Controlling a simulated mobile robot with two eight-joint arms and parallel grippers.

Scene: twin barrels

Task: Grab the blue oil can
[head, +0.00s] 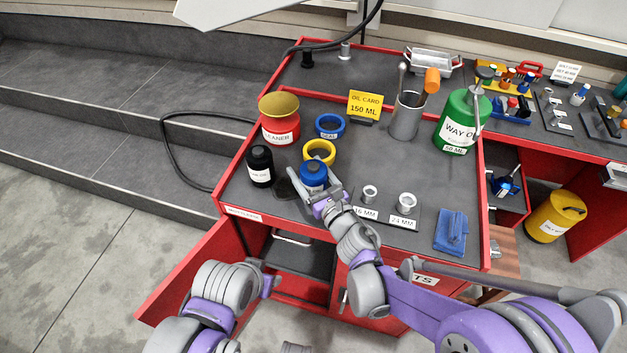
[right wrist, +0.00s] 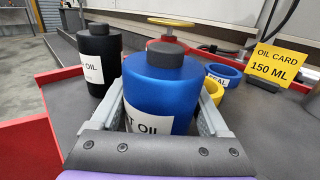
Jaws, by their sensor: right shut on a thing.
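The blue oil can (head: 314,174) stands upright on the dark top of the red workbench, near its front edge. In the right wrist view the can (right wrist: 162,88) fills the middle, with a grey cap and a white label partly hidden by my gripper. My right gripper (head: 323,195) is shut on the can, with one finger on each side of it. My left gripper (head: 268,283) is low in front of the bench, by the open red door; I cannot tell whether its fingers are open or shut.
A black oil bottle (head: 260,166) stands close left of the can. A yellow ring (head: 319,152) and a blue seal ring (head: 330,126) lie behind it. A red cleaner can (head: 280,120) is back left. Metal sockets (head: 370,193) and a blue cloth (head: 451,232) lie to the right.

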